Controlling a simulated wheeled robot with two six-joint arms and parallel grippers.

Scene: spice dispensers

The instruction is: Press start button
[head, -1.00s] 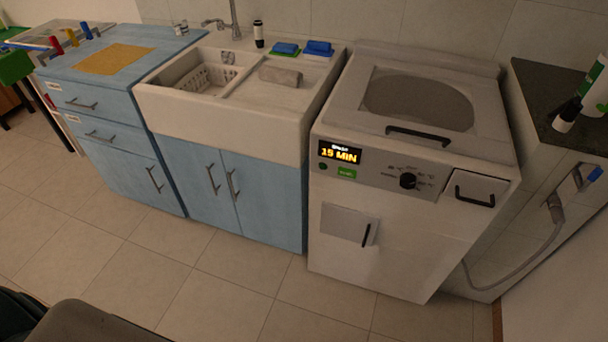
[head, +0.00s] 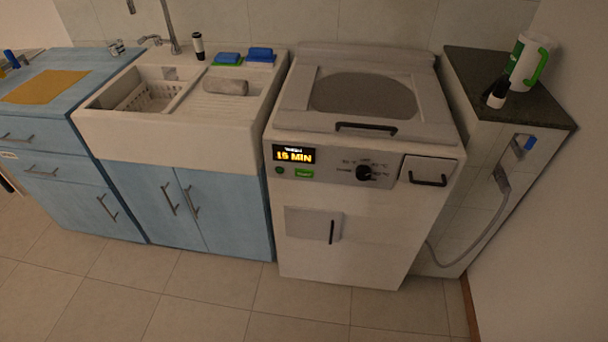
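A white top-loading washing machine (head: 371,224) stands right of the sink in the head view, its lid (head: 362,96) closed. Its front panel has a lit display (head: 294,154) whose lower line looks like "15 MIN". Just below the display is a green start button (head: 304,173) with small lettering, and a small round dark green button (head: 279,170) to its left. A black dial (head: 365,173) with temperature marks sits further right on the panel. Neither of my grippers is in view.
A white sink (head: 128,129) on blue cabinets (head: 188,207) stands left of the machine. A dark-topped side counter (head: 490,85) holds a white and green jug (head: 528,60); a hose hangs below. The tiled floor (head: 200,300) in front is clear.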

